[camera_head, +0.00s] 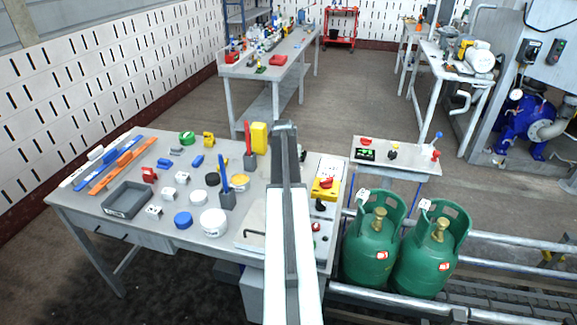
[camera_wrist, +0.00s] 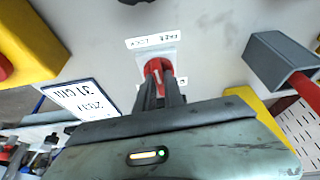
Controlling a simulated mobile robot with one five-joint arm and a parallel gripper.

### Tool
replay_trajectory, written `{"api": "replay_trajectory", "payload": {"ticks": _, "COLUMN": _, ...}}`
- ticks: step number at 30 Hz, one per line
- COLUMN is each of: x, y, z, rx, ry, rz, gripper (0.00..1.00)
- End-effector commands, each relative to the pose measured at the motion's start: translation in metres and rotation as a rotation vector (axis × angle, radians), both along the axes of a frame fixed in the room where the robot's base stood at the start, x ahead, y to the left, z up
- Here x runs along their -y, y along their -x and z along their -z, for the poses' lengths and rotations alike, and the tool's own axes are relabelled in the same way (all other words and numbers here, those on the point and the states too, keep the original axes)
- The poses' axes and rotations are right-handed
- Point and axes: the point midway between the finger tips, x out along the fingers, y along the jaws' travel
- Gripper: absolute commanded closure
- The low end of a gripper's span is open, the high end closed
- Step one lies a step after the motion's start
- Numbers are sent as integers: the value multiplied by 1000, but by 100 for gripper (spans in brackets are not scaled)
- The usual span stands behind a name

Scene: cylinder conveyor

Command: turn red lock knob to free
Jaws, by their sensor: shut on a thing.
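The red lock knob (camera_wrist: 152,68) sits on a light grey panel (camera_wrist: 100,30) in the wrist view. A white label (camera_wrist: 157,41) above it reads FREE and LOCK, upside down. My gripper (camera_wrist: 160,80) has its dark fingers closed around the knob, hiding part of it. The knob's exact pointing direction is hard to tell. In the head view my arm covers this part of the bench, so the knob cannot be made out there.
A yellow box (camera_wrist: 30,40) is left of the knob, and a grey block-shaped holder (camera_wrist: 280,60) is to the right. In the head view, two green gas cylinders (camera_head: 371,250) stand right of the cluttered bench (camera_head: 90,200), below a small control table (camera_head: 405,160).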

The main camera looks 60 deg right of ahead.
Motion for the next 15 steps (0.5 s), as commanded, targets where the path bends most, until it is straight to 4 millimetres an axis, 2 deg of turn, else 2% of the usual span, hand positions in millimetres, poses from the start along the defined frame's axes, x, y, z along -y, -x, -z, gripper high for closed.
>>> {"api": "replay_trajectory", "payload": {"ticks": 15, "x": 0, "y": 0, "z": 0, "rx": -2, "ry": -1, "rz": 90, "gripper": 100}}
